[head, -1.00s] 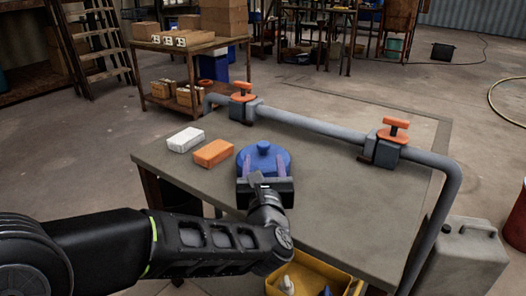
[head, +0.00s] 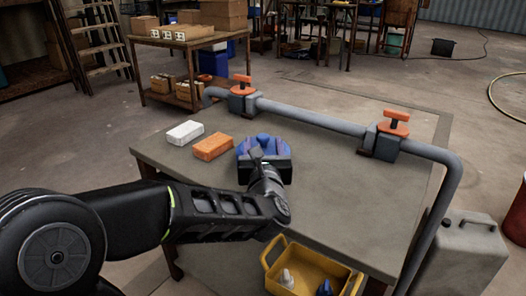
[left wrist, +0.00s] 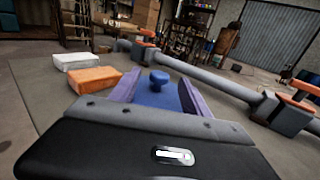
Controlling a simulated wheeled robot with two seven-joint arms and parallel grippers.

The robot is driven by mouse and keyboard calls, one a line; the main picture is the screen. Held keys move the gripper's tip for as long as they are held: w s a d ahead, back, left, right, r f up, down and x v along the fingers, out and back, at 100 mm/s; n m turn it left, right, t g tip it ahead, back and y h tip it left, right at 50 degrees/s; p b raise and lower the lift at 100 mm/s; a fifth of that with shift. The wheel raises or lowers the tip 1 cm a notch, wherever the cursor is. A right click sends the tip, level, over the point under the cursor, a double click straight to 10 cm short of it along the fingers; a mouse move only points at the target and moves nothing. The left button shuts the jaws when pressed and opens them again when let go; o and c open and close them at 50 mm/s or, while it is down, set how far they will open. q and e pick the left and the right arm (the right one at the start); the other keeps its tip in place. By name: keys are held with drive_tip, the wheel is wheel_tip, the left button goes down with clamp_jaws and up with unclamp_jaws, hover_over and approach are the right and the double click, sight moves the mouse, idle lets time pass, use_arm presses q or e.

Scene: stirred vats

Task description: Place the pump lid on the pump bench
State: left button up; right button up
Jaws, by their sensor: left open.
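The gripper body hides the near part of the lid. My right gripper is not in view.
An orange block (head: 212,147) and a white block (head: 185,133) lie left of the lid. A grey pipe (head: 320,122) with two orange-handled valves runs along the back and right. A yellow bin (head: 310,268) is at the front. The bench's middle is clear.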

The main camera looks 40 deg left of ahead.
use_arm(q)
drive_tip(key=x, duration=0.2)
drive_tip(key=shift+w+a, duration=0.15)
drive_tip(key=shift+w, duration=0.1)
drive_tip(key=shift+c, duration=0.2)
clamp_jaws()
idle(0.6)
